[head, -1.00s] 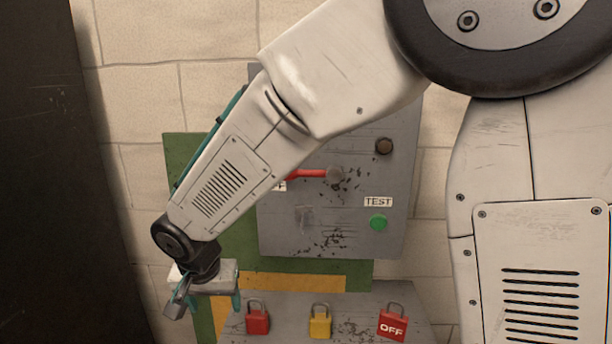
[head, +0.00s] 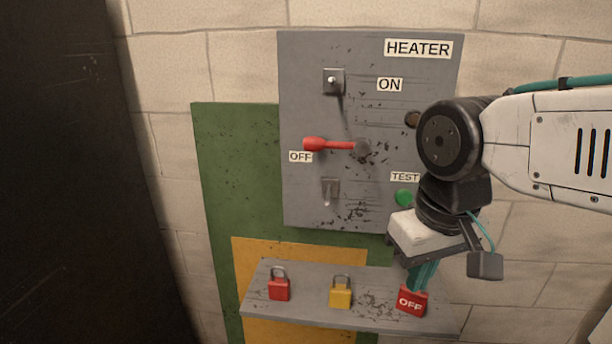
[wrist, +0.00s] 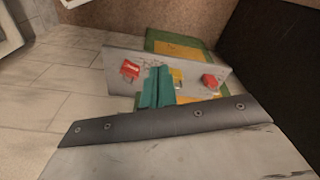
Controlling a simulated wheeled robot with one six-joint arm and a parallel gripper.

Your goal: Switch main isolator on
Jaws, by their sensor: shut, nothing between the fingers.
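The grey panel (head: 305,200) labelled HEATER carries a red-handled lever (head: 330,145). The lever lies level, its red grip pointing left just above the OFF label (head: 300,157). The ON label (head: 390,85) is higher on the panel. My gripper (head: 422,280) points down at the lower right of the panel, in front of the shelf near the red OFF padlock (head: 411,301). Its teal fingers (wrist: 157,87) are together with nothing between them. In the head view they overlap the padlock's top; whether they touch it I cannot tell.
A grey shelf (head: 380,322) below the panel also holds a red padlock (head: 279,289) and a yellow padlock (head: 340,294). A green TEST button (head: 404,197) and a dark knob (head: 412,119) are near my wrist. A dark upright surface (head: 80,180) stands at left.

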